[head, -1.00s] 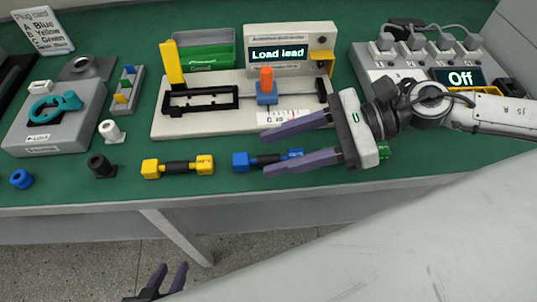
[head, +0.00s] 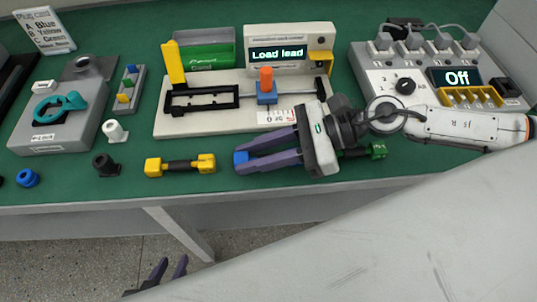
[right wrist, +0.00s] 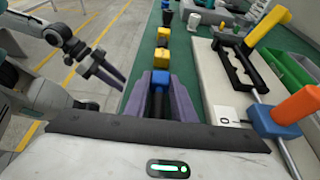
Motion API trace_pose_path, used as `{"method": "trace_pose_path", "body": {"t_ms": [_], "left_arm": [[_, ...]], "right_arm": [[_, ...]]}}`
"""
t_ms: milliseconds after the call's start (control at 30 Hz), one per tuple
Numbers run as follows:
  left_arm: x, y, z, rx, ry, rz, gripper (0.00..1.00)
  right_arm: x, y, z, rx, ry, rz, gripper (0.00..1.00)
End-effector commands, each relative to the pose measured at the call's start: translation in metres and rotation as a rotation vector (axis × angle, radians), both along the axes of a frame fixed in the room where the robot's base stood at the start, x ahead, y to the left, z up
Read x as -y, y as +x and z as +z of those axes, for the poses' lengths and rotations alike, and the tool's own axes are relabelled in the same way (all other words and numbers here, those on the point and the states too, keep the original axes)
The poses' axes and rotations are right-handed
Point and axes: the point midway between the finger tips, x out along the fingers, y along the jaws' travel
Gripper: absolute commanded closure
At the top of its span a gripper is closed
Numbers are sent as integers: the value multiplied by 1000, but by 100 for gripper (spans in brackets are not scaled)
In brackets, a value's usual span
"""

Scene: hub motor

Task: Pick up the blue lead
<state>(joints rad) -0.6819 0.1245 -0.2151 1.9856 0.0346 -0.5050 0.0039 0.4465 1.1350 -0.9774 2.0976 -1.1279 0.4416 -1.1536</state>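The blue lead (head: 240,157) lies at the front of the green bench, mostly hidden by my right gripper in the head view. My right gripper (head: 240,158) is low over it, its two purple fingers on either side. In the right wrist view, the lead's blue end (right wrist: 160,79) and dark middle show between the fingers, which look apart and not clearly pressed on it. My left gripper (head: 168,272) is open and empty, below the bench edge at the bottom of the head view.
A yellow lead (head: 180,166) lies left of the blue one, and a green lead's end (head: 378,150) shows to the right. Behind stands a pale fixture (head: 200,121) with an orange-handled slider (head: 266,78). The display (head: 278,54) reads "Load lead". A power box (head: 375,67) reads "Off".

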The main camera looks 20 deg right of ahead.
Motion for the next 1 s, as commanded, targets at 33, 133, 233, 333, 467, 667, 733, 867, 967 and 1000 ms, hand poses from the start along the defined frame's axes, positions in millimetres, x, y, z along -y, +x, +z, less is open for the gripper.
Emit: {"method": "trace_pose_path", "body": {"t_ms": [33,133,233,333,467,667,733,867,967,1000], "left_arm": [[0,-1,0,0,0,0,69],[0,-1,1,0,-1,1,69],[0,-1,1,1,-1,1,69],[0,0,3,4,-2,1,69],[0,0,7,6,-2,1,69],[0,0,14,9,-5,5,69],[-1,0,13,7,-5,6,69],[-2,-2,11,2,-3,7,69],[-3,-2,11,1,0,6,69],[-4,-3,11,1,0,6,69]], "right_arm": [[0,0,0,0,0,0,88],[0,0,0,0,0,0,100],[0,0,0,0,0,0,100],[0,0,1,1,0,0,100],[0,0,14,3,0,0,100],[0,1,55,7,-1,1,100],[0,1,68,7,-1,1,100],[0,1,88,5,0,1,100],[0,0,97,2,-1,1,100],[0,0,99,2,-1,1,100]]}}
